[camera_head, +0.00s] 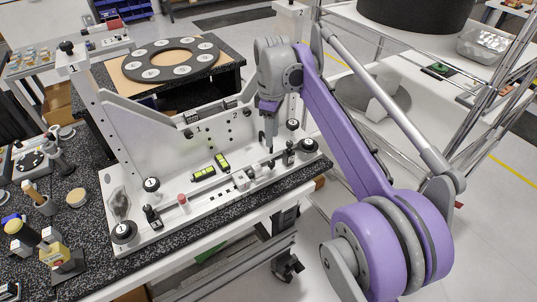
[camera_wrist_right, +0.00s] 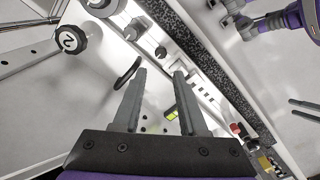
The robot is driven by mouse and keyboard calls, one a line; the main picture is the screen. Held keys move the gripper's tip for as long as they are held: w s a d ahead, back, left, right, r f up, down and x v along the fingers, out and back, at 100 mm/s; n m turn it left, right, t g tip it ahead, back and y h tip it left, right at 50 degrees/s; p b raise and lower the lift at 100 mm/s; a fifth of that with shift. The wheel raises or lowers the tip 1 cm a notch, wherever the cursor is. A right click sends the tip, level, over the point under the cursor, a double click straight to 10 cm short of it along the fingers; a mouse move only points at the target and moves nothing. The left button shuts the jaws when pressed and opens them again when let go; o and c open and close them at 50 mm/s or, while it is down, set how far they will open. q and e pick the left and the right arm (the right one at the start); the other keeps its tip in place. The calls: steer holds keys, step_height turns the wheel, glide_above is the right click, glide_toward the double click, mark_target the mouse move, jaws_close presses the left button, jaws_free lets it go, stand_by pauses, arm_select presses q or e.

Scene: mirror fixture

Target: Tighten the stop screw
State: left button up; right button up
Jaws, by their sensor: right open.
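The white mirror fixture (camera_head: 160,155) stands on a speckled black bench. My right gripper (camera_head: 268,147) is above the right part of its base; in the right wrist view its fingers (camera_wrist_right: 158,90) are apart with nothing gripped. A grey block (camera_head: 243,180) and a red-capped pin (camera_head: 183,201) stand on the front rail. I cannot tell which small part is the stop screw. My left gripper is not seen in the head view.
Black knobs stand at the fixture's corners, one marked 2 (camera_wrist_right: 71,39). Yellow-green levels (camera_head: 204,173) lie on the base, and a black loop (camera_wrist_right: 128,72) stands near my right fingers. A black ring (camera_head: 172,60) lies behind; tools (camera_head: 30,240) crowd the left bench.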

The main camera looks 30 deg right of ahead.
mark_target(272, 162)
step_height(272, 162, down, 10)
steer(key=shift+r+b, duration=0.1)
steer(key=shift+b, duration=0.25)
steer(key=shift+s, duration=0.1)
jaws_close()
